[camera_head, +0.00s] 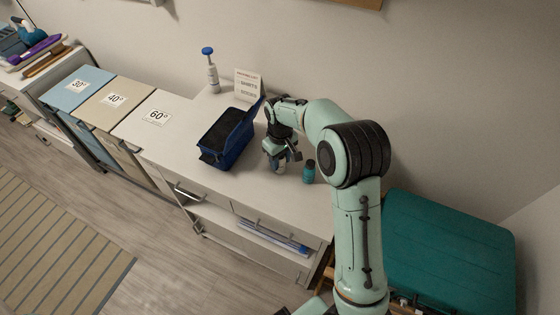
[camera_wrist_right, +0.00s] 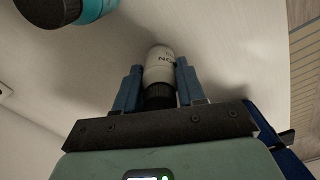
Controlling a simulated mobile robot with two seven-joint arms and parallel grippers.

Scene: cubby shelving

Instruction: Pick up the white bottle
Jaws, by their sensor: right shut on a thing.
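The white bottle (camera_wrist_right: 159,68) has a black cap and dark lettering; it sits between the two blue fingers of my right gripper (camera_wrist_right: 158,88) in the right wrist view. The right gripper is shut on it, with the cap nearest the palm. In the head view my right gripper (camera_head: 281,158) points down just above the white counter (camera_head: 262,199), and it mostly hides the bottle. I cannot tell whether the bottle touches the counter. My left gripper is not in view.
A teal bottle with a dark cap (camera_head: 309,171) stands close to the right of the gripper. A blue bin (camera_head: 231,146) stands to its left. A white pump bottle (camera_head: 212,75) and a small sign (camera_head: 247,85) are behind. A teal case (camera_head: 449,254) is at the right.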

